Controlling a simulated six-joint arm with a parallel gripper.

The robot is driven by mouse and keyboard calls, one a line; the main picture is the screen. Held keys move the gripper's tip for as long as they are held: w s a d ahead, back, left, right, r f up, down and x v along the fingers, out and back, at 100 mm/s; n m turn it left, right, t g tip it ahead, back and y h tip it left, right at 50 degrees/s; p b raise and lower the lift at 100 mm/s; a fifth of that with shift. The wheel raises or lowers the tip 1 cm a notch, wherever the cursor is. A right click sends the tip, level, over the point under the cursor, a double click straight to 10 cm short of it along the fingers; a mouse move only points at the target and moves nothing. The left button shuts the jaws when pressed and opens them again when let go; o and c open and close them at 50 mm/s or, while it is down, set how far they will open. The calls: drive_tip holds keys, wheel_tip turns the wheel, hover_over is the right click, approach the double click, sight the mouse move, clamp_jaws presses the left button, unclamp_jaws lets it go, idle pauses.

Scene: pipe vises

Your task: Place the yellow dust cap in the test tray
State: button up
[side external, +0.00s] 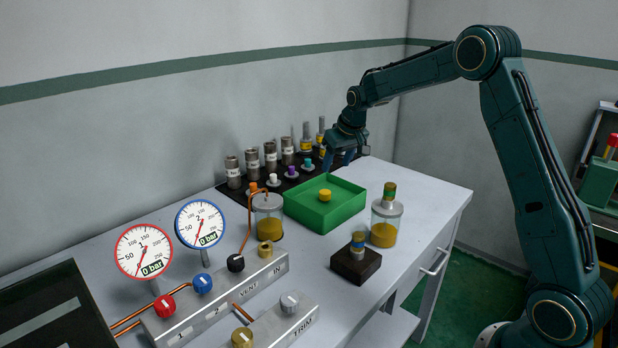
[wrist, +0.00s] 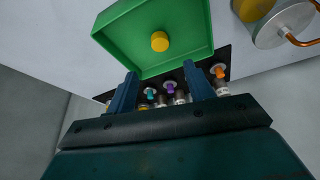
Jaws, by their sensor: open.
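The yellow dust cap (side external: 325,195) sits inside the green test tray (side external: 350,212), on its floor near the middle. In the wrist view the cap (wrist: 160,41) also lies inside the tray (wrist: 118,50), apart from the tray walls. My gripper (side external: 343,158) is above the back edge of the tray, near the row of small fittings. In the wrist view its two fingers (wrist: 159,82) are spread wide with nothing held between them. The cap is clear of the fingers.
A dark mat with grey cylinders (side external: 271,157) and small coloured caps (side external: 291,171) lies behind the tray. Jars with yellow contents (side external: 385,232) (side external: 268,228) stand on either side. A dark block (side external: 355,264) with a fitting is in front. Gauges (side external: 143,251) and a valve manifold (side external: 215,300) fill the left.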

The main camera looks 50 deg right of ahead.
drive_tip(key=s+a+r+n, duration=0.1)
drive_tip(key=s+a+r, duration=1.1)
drive_tip(key=s, duration=0.4)
drive_tip(key=s+a+f+n, duration=0.1)
drive_tip(key=s+a, duration=0.2)
drive_tip(key=s, duration=0.7)
drive_tip(key=s+a+n+t+y, duration=0.1)
drive_tip(key=s+a, duration=0.2)
drive_tip(key=s, duration=0.8)
drive_tip(key=shift+s+a+f, duration=0.2)
drive_tip(key=shift+a+f, duration=0.1)
drive_tip(key=shift+f, duration=0.05)
